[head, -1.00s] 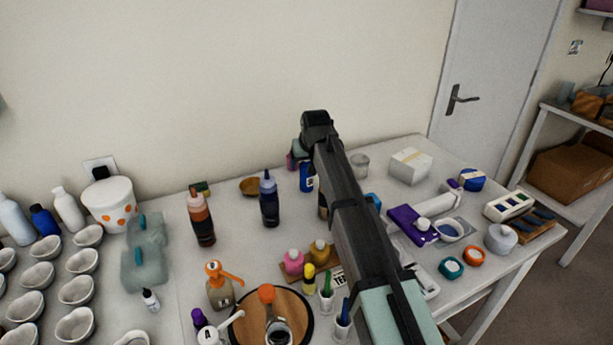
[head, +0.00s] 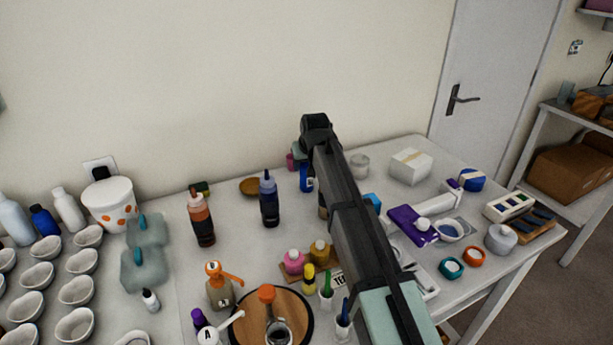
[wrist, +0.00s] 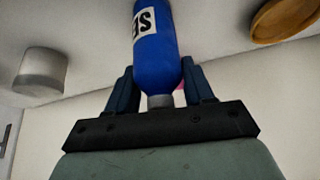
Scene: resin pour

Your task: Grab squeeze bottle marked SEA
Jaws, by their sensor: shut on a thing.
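The blue squeeze bottle (wrist: 157,58) stands between my gripper's two fingers in the wrist view. Its white label shows dark letters that read "SE", with the rest turned out of sight. My gripper (wrist: 160,88) is shut on this bottle, one finger on each side. In the head view a strip of the blue bottle (head: 306,178) shows just left of my arm, at the back of the table. My arm hides the rest of it and the fingers there.
A dark blue-purple bottle (head: 269,203) and a brown bottle (head: 201,220) stand to the left. A brown dish (head: 250,187) lies behind them. A grey-white cup (head: 359,167) and a white box (head: 410,166) stand to the right. The wall is close behind.

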